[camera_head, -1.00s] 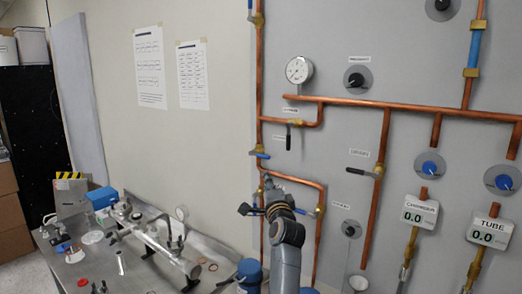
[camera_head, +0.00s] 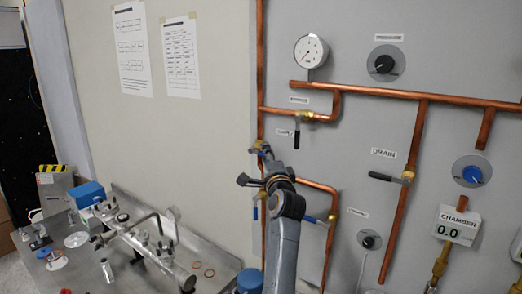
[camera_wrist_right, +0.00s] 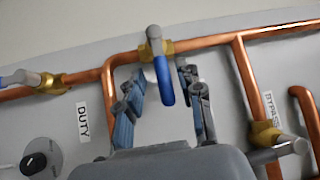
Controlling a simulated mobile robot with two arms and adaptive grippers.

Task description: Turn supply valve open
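The supply valve (camera_head: 262,147) is a brass valve on the left vertical copper pipe, near the small SUPPLY label (camera_head: 285,133). In the right wrist view its blue lever handle (camera_wrist_right: 164,80) stands crosswise to the pipe. My right gripper (camera_head: 259,168) is at this valve and partly covers it in the head view. In the right wrist view its fingers (camera_wrist_right: 160,98) are apart, one on each side of the handle. Gaps show on both sides, so it is open and not clamped. My left gripper is not in view.
The bypass valve (camera_head: 297,132) with a black lever is just up and right. Another blue-handled valve (camera_head: 322,220) and copper pipes lie close below. The drain valve (camera_head: 393,178) is further right.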

